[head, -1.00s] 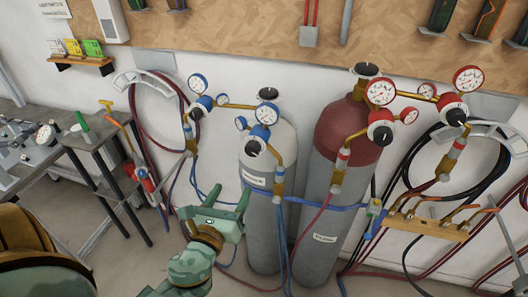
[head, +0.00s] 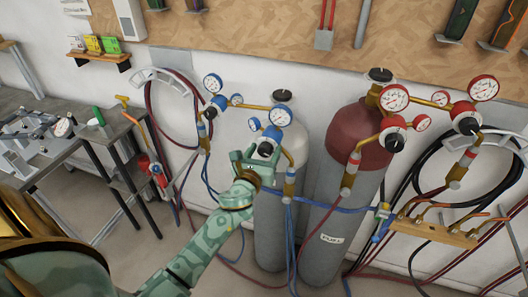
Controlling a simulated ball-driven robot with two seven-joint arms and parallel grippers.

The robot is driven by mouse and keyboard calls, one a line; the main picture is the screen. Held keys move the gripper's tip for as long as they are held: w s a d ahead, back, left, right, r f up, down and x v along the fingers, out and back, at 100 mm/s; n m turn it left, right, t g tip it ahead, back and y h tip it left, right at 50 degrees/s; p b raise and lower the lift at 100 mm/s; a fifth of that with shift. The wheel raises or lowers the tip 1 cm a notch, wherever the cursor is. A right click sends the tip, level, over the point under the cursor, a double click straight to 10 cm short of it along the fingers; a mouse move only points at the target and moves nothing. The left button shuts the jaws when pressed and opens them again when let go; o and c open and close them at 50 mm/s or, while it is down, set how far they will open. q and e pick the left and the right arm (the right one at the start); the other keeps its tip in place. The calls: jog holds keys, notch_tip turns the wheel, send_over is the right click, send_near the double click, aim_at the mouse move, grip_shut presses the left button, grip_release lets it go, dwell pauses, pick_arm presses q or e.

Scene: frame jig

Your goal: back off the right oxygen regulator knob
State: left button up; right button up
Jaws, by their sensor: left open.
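The right oxygen regulator is the blue one, with two blue-rimmed gauges (head: 280,116), in front of the pale grey cylinder (head: 291,133). Its black-faced knob (head: 266,149) shows just above and between the fingers of my left gripper (head: 257,155). The green fingers are open and overlap the knob's lower part in the head view. I cannot tell whether they touch it. A second blue regulator (head: 217,103) with a black knob is further left. My right gripper is not in view.
A maroon-topped fuel cylinder (head: 360,133) with red regulators (head: 397,124) stands close on the right. Hoses hang around both cylinders. A wooden manifold board (head: 436,232) is at right, and a grey workbench (head: 60,150) at left.

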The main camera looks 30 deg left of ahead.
pick_arm(q)
jog(key=c, duration=1)
jog(key=shift+n, duration=0.4)
jog(key=n, duration=0.4)
jog(key=shift+n, duration=0.3)
jog(key=n, duration=0.4)
jog(key=shift+n, duration=0.3)
jog(key=n+p, duration=0.1)
jog(key=n, duration=0.3)
jog(key=shift+n, duration=0.3)
jog(key=shift+n+p, duration=0.65)
jog(key=shift+n, duration=1.85)
jog(key=shift+f, duration=0.1)
